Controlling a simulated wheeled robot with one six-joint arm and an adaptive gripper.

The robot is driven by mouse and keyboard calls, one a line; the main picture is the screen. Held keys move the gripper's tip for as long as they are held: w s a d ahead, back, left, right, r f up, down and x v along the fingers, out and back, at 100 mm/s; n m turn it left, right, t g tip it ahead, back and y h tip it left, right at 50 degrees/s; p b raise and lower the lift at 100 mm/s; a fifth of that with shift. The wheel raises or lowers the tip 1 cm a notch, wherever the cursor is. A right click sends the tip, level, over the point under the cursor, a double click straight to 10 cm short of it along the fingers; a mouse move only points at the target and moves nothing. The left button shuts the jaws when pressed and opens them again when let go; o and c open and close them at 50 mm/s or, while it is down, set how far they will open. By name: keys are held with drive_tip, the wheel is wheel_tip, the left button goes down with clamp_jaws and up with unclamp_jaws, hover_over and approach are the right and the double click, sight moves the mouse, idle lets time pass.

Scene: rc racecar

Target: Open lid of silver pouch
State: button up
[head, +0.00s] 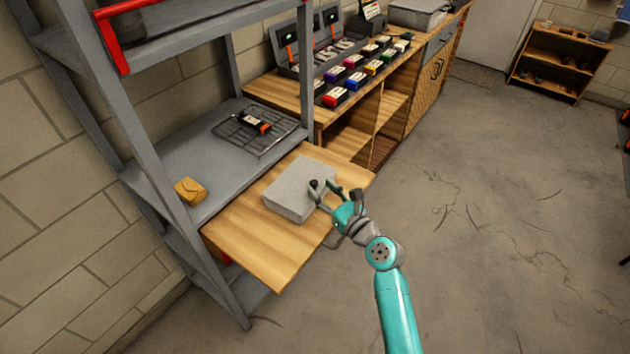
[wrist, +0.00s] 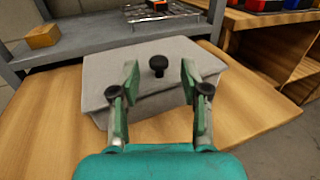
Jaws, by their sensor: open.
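The silver pouch (head: 297,193) is a light grey box-shaped pouch on a wooden board. Its lid (wrist: 110,80) lies closed on top, with a round black knob (wrist: 158,65) standing on it. My gripper (head: 330,186) is over the right side of the pouch in the head view. In the wrist view my gripper (wrist: 160,78) is open, its two green fingers on either side of the knob and short of it, with a gap on both sides. The fingers hold nothing. Whether the fingertips touch the lid cannot be told.
The wooden board (head: 245,245) juts from a grey metal shelf (head: 165,155). A small tan pouch (head: 190,190) and a wire rack (head: 235,135) with a black and orange item (head: 256,121) rest on the shelf. A workbench with several coloured battery packs stands behind. The floor at right is clear.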

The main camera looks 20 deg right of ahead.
sight(316, 185)
drive_tip(key=shift+x, duration=2.2)
drive_tip(key=shift+a, duration=0.1)
drive_tip(key=shift+s, duration=0.1)
clamp_jaws()
